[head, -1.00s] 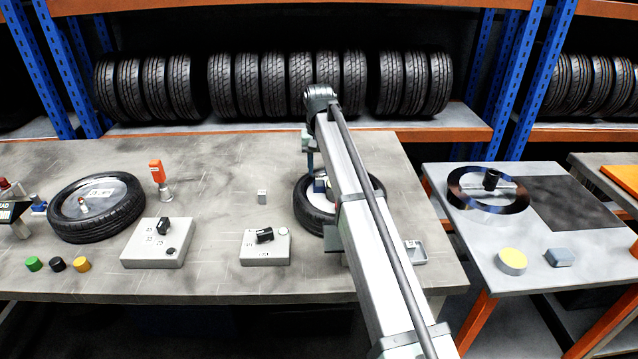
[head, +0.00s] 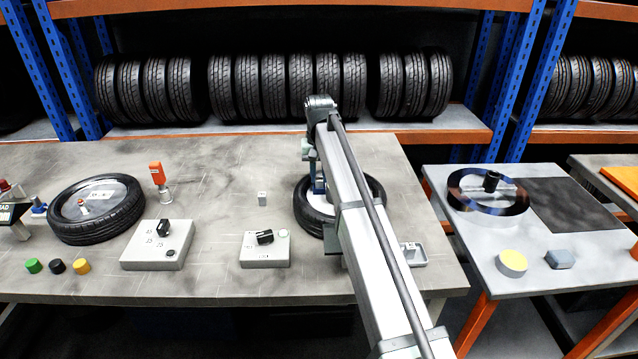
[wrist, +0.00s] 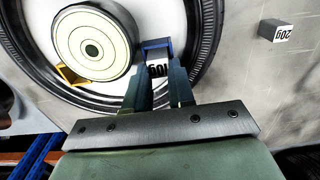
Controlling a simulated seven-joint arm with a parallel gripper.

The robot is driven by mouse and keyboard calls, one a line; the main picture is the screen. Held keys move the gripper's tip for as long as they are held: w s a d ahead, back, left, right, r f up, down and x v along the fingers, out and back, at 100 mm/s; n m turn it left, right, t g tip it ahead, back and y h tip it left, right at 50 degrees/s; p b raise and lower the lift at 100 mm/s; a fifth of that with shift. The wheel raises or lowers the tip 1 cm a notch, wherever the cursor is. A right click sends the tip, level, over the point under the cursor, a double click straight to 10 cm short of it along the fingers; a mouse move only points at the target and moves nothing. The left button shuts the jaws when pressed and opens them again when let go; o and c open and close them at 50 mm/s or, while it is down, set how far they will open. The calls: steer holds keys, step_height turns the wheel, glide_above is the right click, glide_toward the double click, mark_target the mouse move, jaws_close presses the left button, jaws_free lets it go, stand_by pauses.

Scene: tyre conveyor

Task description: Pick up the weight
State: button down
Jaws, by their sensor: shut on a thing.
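A small light block marked 10g (wrist: 158,70), which looks like a weight, sits between the fingers of my gripper (wrist: 158,85) in the wrist view. My gripper is shut on it, over the pale disc of a wheel with a black tyre (wrist: 207,25). A blue bracket (wrist: 156,44) lies right at the block's far side; I cannot tell whether they touch. In the head view my gripper (head: 318,190) is low over the same tyre (head: 303,212), and my arm hides much of the wheel and the block. A second weight, marked 20g (wrist: 275,30), stands apart on the table (head: 262,198).
A round pale green hub (wrist: 93,43) rises close left of the fingers, with a yellow bracket (wrist: 72,75) beside it. Control boxes (head: 265,248) (head: 157,245) and another wheel (head: 97,208) stand to the left on the table. The table behind the 20g weight is clear.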

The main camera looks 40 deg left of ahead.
step_height(320, 180, up, 10)
steer(key=shift+f, duration=3.5)
steer(key=shift+f, duration=1.2)
steer(key=c, duration=1.5)
jaws_free()
jaws_close()
